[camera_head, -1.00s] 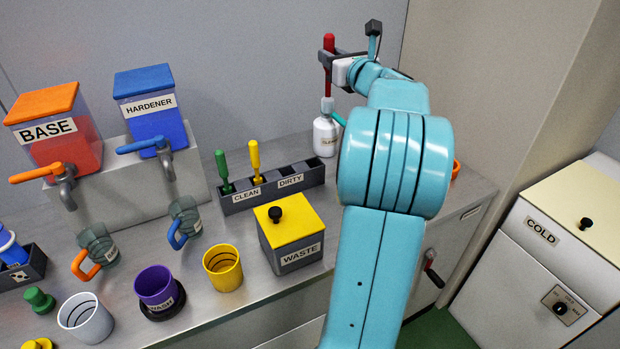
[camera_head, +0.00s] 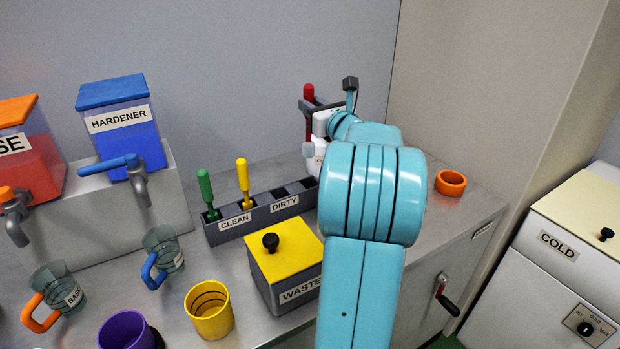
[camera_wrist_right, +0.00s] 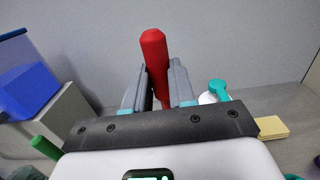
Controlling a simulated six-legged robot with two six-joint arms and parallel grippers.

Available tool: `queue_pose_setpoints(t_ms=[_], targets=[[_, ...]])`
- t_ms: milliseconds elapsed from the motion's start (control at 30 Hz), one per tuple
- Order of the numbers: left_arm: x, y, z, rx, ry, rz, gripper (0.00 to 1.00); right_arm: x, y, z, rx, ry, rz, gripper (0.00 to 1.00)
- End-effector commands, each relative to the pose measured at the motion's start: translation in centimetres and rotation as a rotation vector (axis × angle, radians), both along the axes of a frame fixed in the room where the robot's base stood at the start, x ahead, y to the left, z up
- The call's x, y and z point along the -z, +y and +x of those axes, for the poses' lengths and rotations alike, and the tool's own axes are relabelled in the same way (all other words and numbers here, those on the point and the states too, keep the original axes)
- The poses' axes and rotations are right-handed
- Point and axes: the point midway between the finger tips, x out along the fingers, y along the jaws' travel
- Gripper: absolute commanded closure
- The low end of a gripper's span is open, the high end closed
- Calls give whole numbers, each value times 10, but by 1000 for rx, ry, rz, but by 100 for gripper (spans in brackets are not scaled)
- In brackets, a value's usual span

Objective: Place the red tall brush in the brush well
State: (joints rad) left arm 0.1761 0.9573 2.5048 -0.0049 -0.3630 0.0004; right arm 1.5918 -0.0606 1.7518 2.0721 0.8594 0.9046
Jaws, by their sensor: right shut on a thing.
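The red tall brush (camera_head: 309,92) is upright in my right gripper (camera_head: 312,106), which is shut on its handle. In the right wrist view the red handle (camera_wrist_right: 153,48) stands between the two fingers (camera_wrist_right: 166,88). The pale brush head hangs free, above or behind the right end of the dark rack (camera_head: 258,220); I cannot tell its exact depth. The rack is labelled CLEAN on the left and DIRTY on the right. A green brush (camera_head: 206,188) and a yellow brush (camera_head: 243,178) stand in its left slots. The slots on the right look empty, the last partly hidden.
A white bottle (camera_head: 317,160) stands close behind the brush, partly hidden by my arm. The yellow-lidded WASTE box (camera_head: 293,245) stands in front of the rack. The blue HARDENER tank (camera_head: 125,128) is left. An orange ring (camera_head: 451,183) lies right of my arm.

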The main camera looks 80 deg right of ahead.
Motion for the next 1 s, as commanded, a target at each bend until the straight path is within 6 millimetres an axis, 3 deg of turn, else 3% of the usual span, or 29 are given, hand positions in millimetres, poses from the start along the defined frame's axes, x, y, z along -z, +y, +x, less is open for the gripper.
queue_pose_setpoints(t_ms=[33, 100, 300, 567, 800, 1000], targets=[[7, 0, 0, 0, 0, 0, 57, 20, 0, -1, 1, -1, 6, 100], [11, 0, 0, 0, 0, 0, 57, 41, 0, -1, 1, -1, 6, 100], [18, 0, 0, 0, 0, 0, 57, 90, 0, -1, 1, 0, 4, 100], [20, 0, 0, 0, 0, 0, 57, 113, -1, 1, 0, 0, 0, 100], [26, 0, 0, 0, 0, 0, 57, 149, -2, 2, 0, 1, 1, 100], [25, 0, 0, 0, 0, 0, 57, 149, -2, 2, 0, 1, -2, 100]])
